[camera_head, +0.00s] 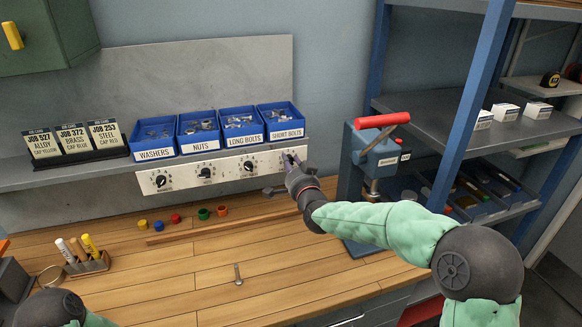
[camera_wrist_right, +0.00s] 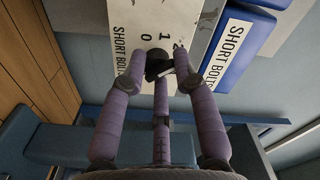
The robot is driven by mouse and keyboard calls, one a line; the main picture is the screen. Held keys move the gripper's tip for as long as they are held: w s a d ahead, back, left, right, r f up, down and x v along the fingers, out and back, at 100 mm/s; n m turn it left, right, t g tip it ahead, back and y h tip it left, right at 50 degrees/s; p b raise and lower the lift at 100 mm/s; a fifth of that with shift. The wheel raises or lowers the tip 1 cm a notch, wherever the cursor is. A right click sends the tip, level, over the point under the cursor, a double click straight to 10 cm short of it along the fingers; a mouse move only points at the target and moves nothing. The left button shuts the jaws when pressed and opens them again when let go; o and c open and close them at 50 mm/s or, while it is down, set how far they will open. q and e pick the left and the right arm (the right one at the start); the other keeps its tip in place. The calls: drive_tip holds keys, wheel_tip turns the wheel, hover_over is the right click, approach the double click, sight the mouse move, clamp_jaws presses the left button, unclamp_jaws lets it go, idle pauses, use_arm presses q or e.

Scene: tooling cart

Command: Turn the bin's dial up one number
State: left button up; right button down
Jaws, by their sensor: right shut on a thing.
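The short bolts bin (camera_head: 284,130) is a blue open bin at the right end of a row of blue bins. Below it on the white dial strip (camera_head: 228,169) is its black dial (camera_wrist_right: 155,66), mostly covered by my gripper in the head view. My right gripper (camera_head: 290,164) is at this dial; in the wrist view its purple fingers (camera_wrist_right: 160,66) are closed around the black knob. The figures 0 and 1 and part of another show beside the knob; its exact pointer setting is hard to read. My left gripper is out of view.
Other dials sit under washers (camera_head: 161,181), nuts (camera_head: 206,172) and long bolts (camera_head: 249,167). Job cards (camera_head: 74,140) stand left of the bins. Coloured caps (camera_head: 203,213) and a marker holder (camera_head: 84,264) are on the bench. A red-handled press (camera_head: 381,121) stands right of the strip.

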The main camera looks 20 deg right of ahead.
drive_tip(key=shift+a+f, duration=0.25)
drive_tip(key=shift+f, duration=0.45)
drive_tip(key=c, duration=0.9)
unclamp_jaws()
drive_tip(key=shift+d+r, duration=0.1)
drive_tip(key=shift+r, duration=0.3)
drive_tip(key=shift+s, duration=0.1)
drive_tip(key=s, duration=1.2)
drive_tip(key=shift+d, duration=0.2)
